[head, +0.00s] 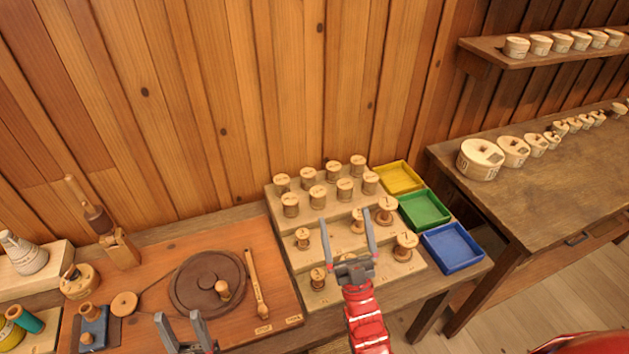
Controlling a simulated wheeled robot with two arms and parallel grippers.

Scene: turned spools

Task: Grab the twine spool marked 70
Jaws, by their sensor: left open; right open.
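Several turned spools stand upright on a stepped wooden rack (330,290). Pale, wide ones fill the two rear rows, such as one spool (290,204) and another spool (358,165). Browner, waisted ones stand on the lower steps: a spool (303,238), a spool (385,210), a spool (317,278) and a spool (404,246). Their markings are too small to read, so I cannot tell which is 70. My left gripper (178,314) is open and empty at the bottom edge.
Yellow (398,177), green (424,209) and blue (453,247) trays line the rack's right side. Left of it are a dark round disc (207,283) and a wooden spoon-like tool (257,285). A side table (550,190) with round boxes stands right.

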